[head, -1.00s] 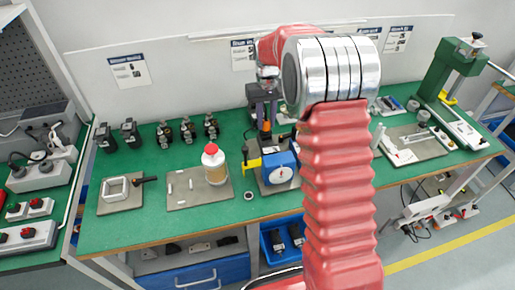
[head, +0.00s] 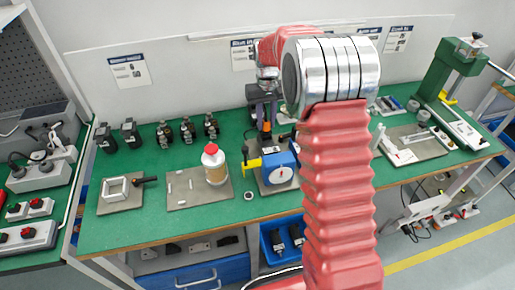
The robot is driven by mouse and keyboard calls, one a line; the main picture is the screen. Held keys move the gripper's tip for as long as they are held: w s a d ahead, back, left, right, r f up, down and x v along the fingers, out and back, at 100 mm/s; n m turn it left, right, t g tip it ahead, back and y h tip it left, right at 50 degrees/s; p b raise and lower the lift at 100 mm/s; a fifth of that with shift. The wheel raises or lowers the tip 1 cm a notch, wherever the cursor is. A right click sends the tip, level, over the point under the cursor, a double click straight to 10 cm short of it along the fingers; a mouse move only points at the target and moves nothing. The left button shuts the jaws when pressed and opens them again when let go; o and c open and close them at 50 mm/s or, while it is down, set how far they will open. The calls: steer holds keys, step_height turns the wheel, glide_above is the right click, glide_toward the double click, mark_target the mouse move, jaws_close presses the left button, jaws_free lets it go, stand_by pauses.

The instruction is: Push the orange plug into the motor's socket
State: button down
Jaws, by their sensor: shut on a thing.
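My gripper (head: 265,118) points down over the middle of the green bench and is shut on the orange plug (head: 266,127), of which only a small patch shows. Just below and in front stands a blue unit with a round white face (head: 280,173), which looks like the motor. It sits on a grey plate, with a yellow T-shaped piece (head: 253,162) at its left. The socket cannot be made out, and I cannot tell whether the plug touches it. My red arm hides the area to the right.
A white bottle with a red cap (head: 213,165) stands on a grey mat to the left. Several dark parts (head: 187,131) line the back left. A green press (head: 450,70) stands at the far right. The front left of the green bench (head: 150,228) is clear.

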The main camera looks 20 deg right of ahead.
steer(key=shift+f, duration=0.5)
stand_by(1.2)
steer(key=c, duration=1.5)
jaws_free()
steer(key=shift+o, duration=0.2)
steer(key=shift+r, duration=0.15)
steer(key=shift+r, duration=2.4)
steer(key=o, duration=0.6)
steer(key=shift+c, duration=0.2)
